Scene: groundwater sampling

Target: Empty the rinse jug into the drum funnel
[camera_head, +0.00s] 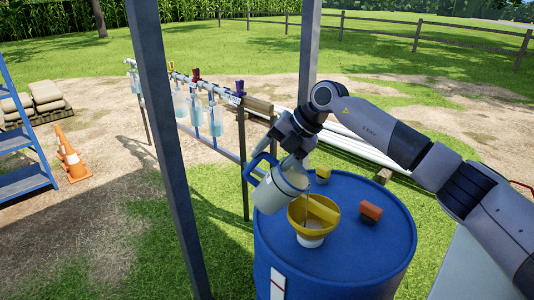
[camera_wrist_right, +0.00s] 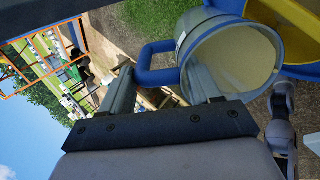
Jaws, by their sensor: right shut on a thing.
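The rinse jug (camera_head: 280,188) is a pale, see-through vessel with a blue handle (camera_head: 259,165). It is tilted, its mouth leaning right over the yellow funnel (camera_head: 300,224) on the blue drum (camera_head: 340,268). My right gripper (camera_head: 284,148) is shut on the jug at its handle. In the right wrist view, the handle (camera_wrist_right: 156,74) lies between the fingers, with the jug (camera_wrist_right: 236,58) beside them and the funnel (camera_wrist_right: 302,22) at the upper right. A faint pale streak shows between jug and funnel; how much liquid is left inside, I cannot tell. My left gripper is out of view.
A yellow block (camera_head: 322,175) and an orange-red block (camera_head: 371,212) sit on the drum lid. A grey post (camera_head: 165,130) stands left of the drum. A rail with hanging bottles (camera_head: 194,108) is behind. A blue ladder (camera_head: 25,135) and orange cones (camera_head: 70,158) are at far left.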

